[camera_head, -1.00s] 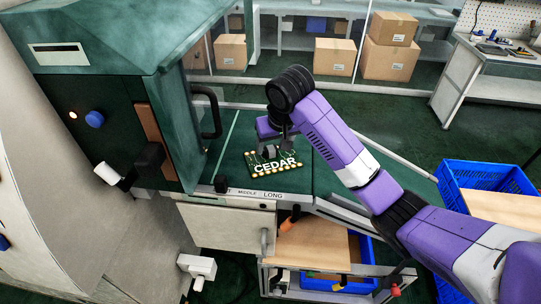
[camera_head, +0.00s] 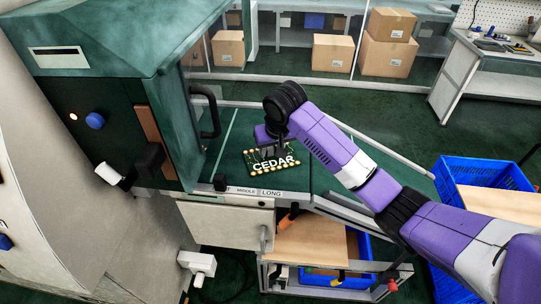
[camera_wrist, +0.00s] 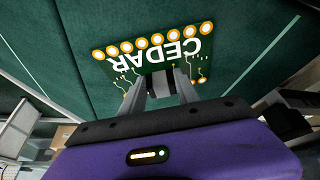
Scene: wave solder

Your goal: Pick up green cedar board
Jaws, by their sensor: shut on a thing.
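The green cedar board (camera_head: 278,162) lies on the green machine bed in the head view, with white CEDAR lettering and a row of gold-ringed holes along its near edge. It also shows in the wrist view (camera_wrist: 150,55), lettering upside down. My gripper (camera_head: 270,147) is over the board from above. In the wrist view my gripper's fingers (camera_wrist: 162,82) are shut on a part of the board that they hide. I cannot tell whether the board is lifted off the bed.
The green machine housing with a black handle (camera_head: 209,112) stands just left of the board. A front rail (camera_head: 245,191) reads MIDDLE and LONG. Blue crates (camera_head: 480,172) stand at the right. Cardboard boxes (camera_head: 332,53) sit at the back.

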